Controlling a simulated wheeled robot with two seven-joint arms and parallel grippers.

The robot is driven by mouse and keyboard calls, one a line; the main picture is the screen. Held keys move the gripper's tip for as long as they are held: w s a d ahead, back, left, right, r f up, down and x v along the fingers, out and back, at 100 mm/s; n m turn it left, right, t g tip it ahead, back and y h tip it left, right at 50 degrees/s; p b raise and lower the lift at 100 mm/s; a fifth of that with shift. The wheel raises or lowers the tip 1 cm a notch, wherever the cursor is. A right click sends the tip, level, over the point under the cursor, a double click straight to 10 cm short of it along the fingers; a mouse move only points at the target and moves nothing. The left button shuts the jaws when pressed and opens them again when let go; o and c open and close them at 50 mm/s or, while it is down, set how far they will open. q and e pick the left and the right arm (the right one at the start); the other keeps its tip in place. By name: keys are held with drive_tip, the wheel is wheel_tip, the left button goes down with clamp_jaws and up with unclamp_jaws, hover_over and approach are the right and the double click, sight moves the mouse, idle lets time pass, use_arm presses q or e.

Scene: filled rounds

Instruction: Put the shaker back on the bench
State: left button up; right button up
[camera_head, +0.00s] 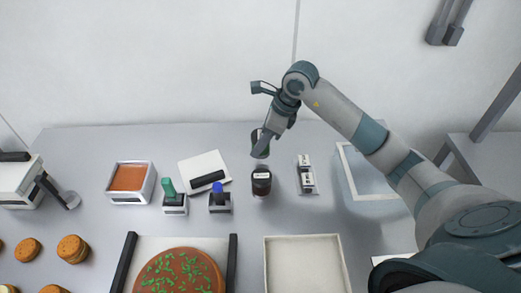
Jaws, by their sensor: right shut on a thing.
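My right gripper (262,146) is at the back middle of the bench (90,165), pointing down and left. It is shut on a small dark cylinder, which looks like the shaker (257,136). The fingers cover part of it. I cannot tell whether its base touches the bench. A dark jar with a pale label (261,184) stands upright on the bench just in front of it. My left gripper is not in view.
A green-handled stamp (172,198), a blue-topped stamp (219,200) and an orange-filled tray (130,180) stand left. A small grey device (306,175) is right of the jar. In front are a green-sprinkled round (183,272) and an empty pale tray (303,265).

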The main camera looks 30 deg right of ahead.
drive_tip(key=shift+f, duration=0.1)
wheel_tip(320, 180, down, 2)
drive_tip(key=shift+f+p, duration=0.2)
drive_tip(key=shift+p, duration=0.65)
drive_tip(key=shift+f, duration=0.6)
drive_tip(key=shift+f, duration=0.15)
drive_tip(key=o, duration=1.1)
